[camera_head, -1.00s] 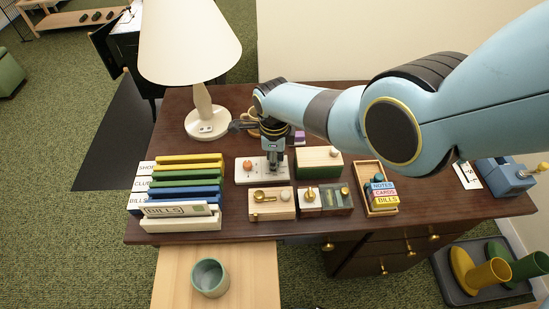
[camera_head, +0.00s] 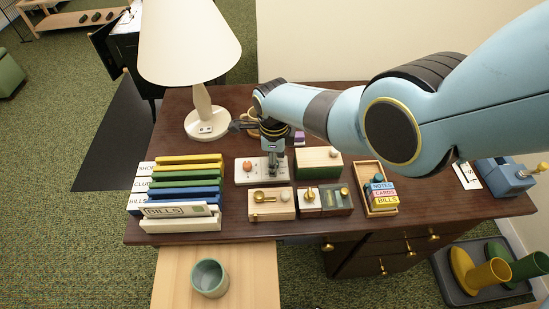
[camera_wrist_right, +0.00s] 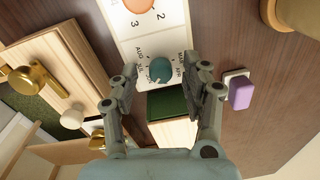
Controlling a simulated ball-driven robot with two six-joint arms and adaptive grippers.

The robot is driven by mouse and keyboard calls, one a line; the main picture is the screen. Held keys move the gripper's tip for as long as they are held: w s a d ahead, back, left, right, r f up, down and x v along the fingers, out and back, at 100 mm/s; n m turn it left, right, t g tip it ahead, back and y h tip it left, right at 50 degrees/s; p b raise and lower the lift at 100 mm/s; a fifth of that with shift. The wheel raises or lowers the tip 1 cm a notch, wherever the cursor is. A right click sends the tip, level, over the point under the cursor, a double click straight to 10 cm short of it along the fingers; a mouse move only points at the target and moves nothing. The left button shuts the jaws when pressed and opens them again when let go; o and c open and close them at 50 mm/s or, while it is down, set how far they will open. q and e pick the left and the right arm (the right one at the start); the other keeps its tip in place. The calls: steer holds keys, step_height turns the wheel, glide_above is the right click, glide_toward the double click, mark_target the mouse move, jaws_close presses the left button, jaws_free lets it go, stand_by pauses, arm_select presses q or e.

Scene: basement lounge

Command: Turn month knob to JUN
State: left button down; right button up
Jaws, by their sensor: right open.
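A white dial panel (camera_head: 243,178) lies on the dark desk. In the right wrist view the panel (camera_wrist_right: 135,35) carries a teal month knob (camera_wrist_right: 161,68) with month labels around it. AUG and JUL are on its left, and MAR and APR seem to be on its right. I cannot read where the knob points. My right gripper (camera_wrist_right: 160,74) is open, with one finger on each side of the knob; contact is unclear. In the head view this gripper (camera_head: 274,165) hides the month knob. My left gripper is not in view.
An orange knob (camera_head: 247,166) is on the same panel. A purple block (camera_wrist_right: 241,92) is beside the right finger. A lamp (camera_head: 206,118) and colored files (camera_head: 185,180) stand left.

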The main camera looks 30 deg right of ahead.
step_height(320, 180, up, 12)
steer(key=shift+s+a, duration=0.2)
steer(key=shift+s, duration=0.05)
stand_by(0.4)
steer(key=shift+f, duration=0.1)
stand_by(0.3)
